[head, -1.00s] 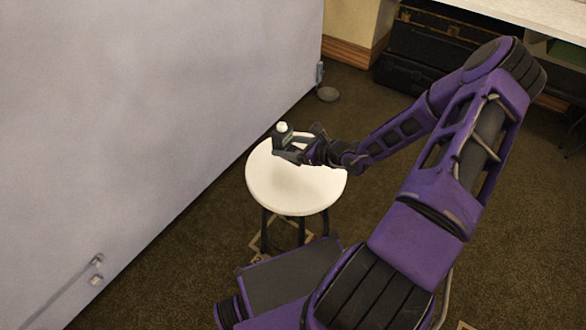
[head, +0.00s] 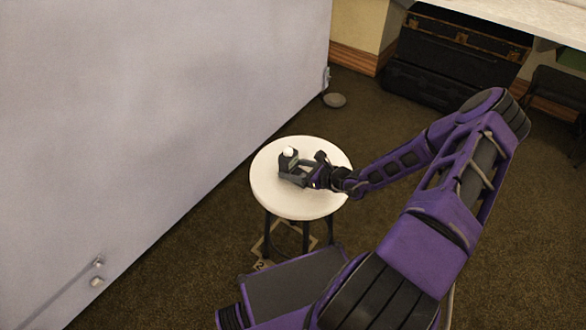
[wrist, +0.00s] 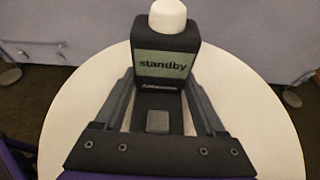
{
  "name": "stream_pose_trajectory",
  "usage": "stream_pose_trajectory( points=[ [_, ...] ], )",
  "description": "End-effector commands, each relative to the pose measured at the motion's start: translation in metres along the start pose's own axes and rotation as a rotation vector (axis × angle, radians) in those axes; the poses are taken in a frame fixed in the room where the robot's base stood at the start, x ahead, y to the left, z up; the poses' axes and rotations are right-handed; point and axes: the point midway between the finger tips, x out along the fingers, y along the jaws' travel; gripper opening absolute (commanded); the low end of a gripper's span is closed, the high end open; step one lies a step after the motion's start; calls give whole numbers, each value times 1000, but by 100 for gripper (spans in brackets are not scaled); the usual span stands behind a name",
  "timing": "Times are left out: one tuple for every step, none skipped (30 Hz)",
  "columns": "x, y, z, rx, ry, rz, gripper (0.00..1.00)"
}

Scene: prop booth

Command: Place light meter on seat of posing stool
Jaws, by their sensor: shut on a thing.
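The light meter (wrist: 166,65) is a dark upright block with a white dome on top and a screen reading "standby". It also shows in the head view (head: 288,158). My gripper (wrist: 165,85) is shut on it, one finger on each side; it shows in the head view too (head: 293,172). The posing stool (head: 275,201) has a round white seat and dark legs. The meter and gripper are over the seat, left of its middle in the head view. The seat also fills much of the wrist view (wrist: 265,125). I cannot tell whether the meter's base touches the seat.
A large pale grey panel (head: 150,110) stands left of the stool, with a small round foot (head: 334,100) at its far end. Dark cases (head: 440,65) sit under a white tabletop (head: 530,20) at the back right. Brown carpet around the stool is mostly clear.

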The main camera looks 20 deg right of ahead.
Motion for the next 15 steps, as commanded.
stream_pose_trajectory(
  points=[
    [1,0,-2,0,0,0,74],
    [1,0,-1,0,0,0,80],
    [1,0,-1,0,0,0,87],
    [0,0,-1,0,0,0,92],
    [0,0,-1,0,0,0,98],
    [0,0,-1,0,0,0,100],
    [0,0,-1,0,0,0,100],
    [0,0,-1,0,0,0,100],
    [0,0,-1,0,0,0,100],
    [0,0,-1,1,0,0,100],
    [0,0,-1,1,0,0,100],
    [0,0,0,0,0,0,100],
    [0,0,0,0,0,0,100],
    [-1,0,2,1,0,0,100],
    [-3,0,2,0,1,-1,100]
  ],
)
